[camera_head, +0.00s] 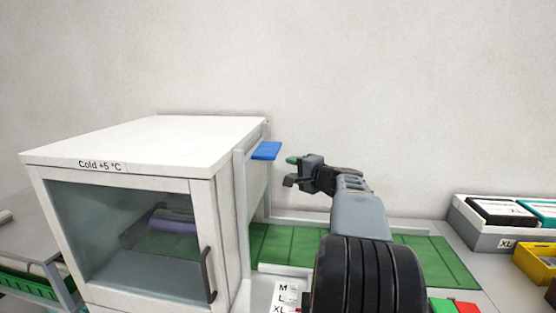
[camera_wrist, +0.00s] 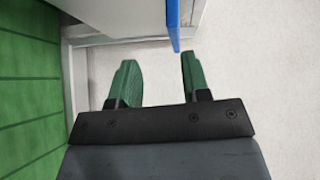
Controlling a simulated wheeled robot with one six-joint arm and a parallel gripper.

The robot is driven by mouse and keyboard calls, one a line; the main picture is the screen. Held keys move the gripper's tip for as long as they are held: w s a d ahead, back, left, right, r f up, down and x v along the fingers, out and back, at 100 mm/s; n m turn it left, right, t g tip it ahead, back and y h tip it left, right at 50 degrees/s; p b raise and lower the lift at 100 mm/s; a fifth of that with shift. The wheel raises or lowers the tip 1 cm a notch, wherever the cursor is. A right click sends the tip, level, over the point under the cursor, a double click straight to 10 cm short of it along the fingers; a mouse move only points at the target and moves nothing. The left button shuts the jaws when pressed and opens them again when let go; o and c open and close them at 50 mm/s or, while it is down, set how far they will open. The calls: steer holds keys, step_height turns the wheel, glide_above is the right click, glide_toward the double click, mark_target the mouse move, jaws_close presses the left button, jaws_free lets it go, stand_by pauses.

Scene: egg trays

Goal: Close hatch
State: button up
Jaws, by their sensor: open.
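The hatch (camera_head: 256,188) is a pale panel between two upright rails on the right side of the white cold cabinet. A flat blue handle (camera_head: 266,151) sticks out near its top. Green belt shows below the panel, so the hatch appears raised. My gripper (camera_head: 291,171) is to the right of the hatch and a little lower than the blue handle, apart from it. Its green-padded fingers are open and empty. In the wrist view, the blue handle (camera_wrist: 173,26) stands edge-on just ahead of the gap between the fingers (camera_wrist: 159,75).
The cold cabinet (camera_head: 150,140) has a glass front door with a dark handle. A green belt (camera_head: 285,245) runs right from the hatch under my arm. A grey bin (camera_head: 480,225) and a yellow bin (camera_head: 538,264) stand at the right. The wall is behind.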

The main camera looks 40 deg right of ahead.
mark_target(278, 152)
steer(key=shift+m+t+h, duration=0.5)
steer(key=shift+m+h, duration=0.2)
steer(key=w+d+p, duration=0.1)
steer(key=w, duration=0.3)
steer(key=w+d+p, duration=0.1)
steer(key=w+p, duration=0.1)
steer(key=w, duration=0.3)
steer(key=w+d+r+p, duration=0.1)
steer(key=w+p, duration=0.1)
steer(key=w, duration=0.2)
steer(key=shift+w+d, duration=0.15)
steer(key=shift+d, duration=0.1)
steer(key=shift+f, duration=0.1)
steer(key=shift+c, duration=0.4)
jaws_close()
